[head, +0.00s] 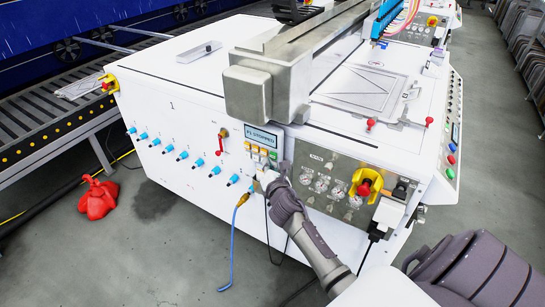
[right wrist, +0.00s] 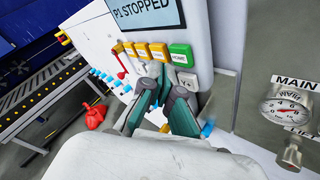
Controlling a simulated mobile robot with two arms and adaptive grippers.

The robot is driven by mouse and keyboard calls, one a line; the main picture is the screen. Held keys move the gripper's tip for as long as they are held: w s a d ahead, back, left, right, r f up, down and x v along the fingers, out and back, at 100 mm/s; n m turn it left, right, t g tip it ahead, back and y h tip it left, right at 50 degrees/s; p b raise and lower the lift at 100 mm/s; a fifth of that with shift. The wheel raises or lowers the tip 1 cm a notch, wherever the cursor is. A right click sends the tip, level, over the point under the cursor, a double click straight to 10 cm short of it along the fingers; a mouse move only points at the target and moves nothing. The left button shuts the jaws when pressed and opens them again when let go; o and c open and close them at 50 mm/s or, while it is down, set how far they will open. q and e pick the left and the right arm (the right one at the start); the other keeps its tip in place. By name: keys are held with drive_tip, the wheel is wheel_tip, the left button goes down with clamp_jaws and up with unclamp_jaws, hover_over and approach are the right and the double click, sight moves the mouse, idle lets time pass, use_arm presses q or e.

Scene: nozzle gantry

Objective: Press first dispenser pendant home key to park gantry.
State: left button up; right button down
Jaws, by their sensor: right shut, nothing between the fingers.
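The dispenser pendant (head: 262,138) hangs on the front of the white machine, its screen (right wrist: 145,14) reading "P1 STOPPED" in the right wrist view. Below the screen is a row of yellow keys and, at its right end, a green key (right wrist: 181,55) that reads HOME. My right gripper (head: 274,180) is shut and empty, just below the pendant in the head view. In the right wrist view its fingertips (right wrist: 166,80) are just below the green key, seemingly apart from it; the exact gap is hard to tell. My left gripper is not in view.
A red-and-yellow emergency stop (head: 366,187) and gauges sit on the panel right of the pendant. A red lever (head: 221,135) and several blue-tipped fittings (head: 183,155) line the front wall. A blue hose (head: 234,245) and a dark cable hang below. A red bundle (head: 98,197) lies on the floor.

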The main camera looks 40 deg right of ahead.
drive_tip(key=shift+w+d, duration=0.15)
drive_tip(key=shift+d, duration=0.25)
